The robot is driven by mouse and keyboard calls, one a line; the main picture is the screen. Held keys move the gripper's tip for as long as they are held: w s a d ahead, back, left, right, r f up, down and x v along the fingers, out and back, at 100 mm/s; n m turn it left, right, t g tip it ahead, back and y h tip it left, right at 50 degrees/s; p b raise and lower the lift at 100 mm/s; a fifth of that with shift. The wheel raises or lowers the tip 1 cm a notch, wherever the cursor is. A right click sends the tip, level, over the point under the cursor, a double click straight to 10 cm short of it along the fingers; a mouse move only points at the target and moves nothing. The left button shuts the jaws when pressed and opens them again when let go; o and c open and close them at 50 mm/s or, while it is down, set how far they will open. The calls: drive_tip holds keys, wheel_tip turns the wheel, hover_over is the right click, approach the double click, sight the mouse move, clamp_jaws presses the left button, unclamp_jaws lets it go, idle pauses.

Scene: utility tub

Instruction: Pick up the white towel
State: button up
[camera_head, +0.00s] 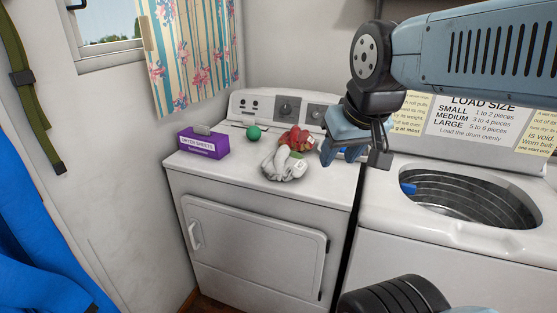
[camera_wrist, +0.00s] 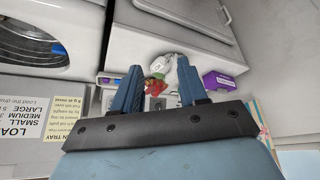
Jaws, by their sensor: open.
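A crumpled white towel (camera_head: 284,163) lies on top of the dryer (camera_head: 225,174), near its front edge. It also shows in the wrist view (camera_wrist: 161,62), beyond my fingertips. A red cloth (camera_head: 297,139) lies right behind the towel, and the two look to be touching. My gripper (camera_head: 352,152) is open and empty, held above the right part of the dryer top, to the right of the towel. In the wrist view its two blue fingers (camera_wrist: 158,72) stand apart, with the red cloth seen between them.
A purple dryer-sheet box (camera_head: 203,145) stands at the dryer's left. A green ball (camera_head: 253,132) lies near the control panel. An open washer (camera_head: 460,235) with a metal drum is at right, a dark gap beside the dryer. A curtain (camera_head: 193,50) hangs at back left.

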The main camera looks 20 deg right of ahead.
drive_tip(key=shift+o, duration=0.4)
drive_tip(key=shift+o, duration=0.9)
drive_tip(key=shift+w+r, duration=0.1)
drive_tip(key=shift+w, duration=0.05)
drive_tip(key=o, duration=0.3)
drive_tip(key=w+n, duration=0.4)
drive_tip(key=w+r+n+h, duration=0.1)
drive_tip(key=w+n, duration=0.1)
drive_tip(key=w, duration=0.1)
drive_tip(key=shift+a+n+g, duration=0.3)
drive_tip(key=shift+n, duration=0.1)
drive_tip(key=n+g+h, duration=0.1)
drive_tip(key=n, duration=2.2)
hover_over(282, 150)
drive_tip(key=s+a, duration=0.2)
drive_tip(key=s, duration=0.3)
wheel_tip(282, 150, down, 8)
drive_tip(key=x, duration=0.7)
drive_tip(key=shift+w+f, duration=0.15)
drive_tip(key=shift+w, duration=0.15)
drive_tip(key=shift+x, duration=2.7)
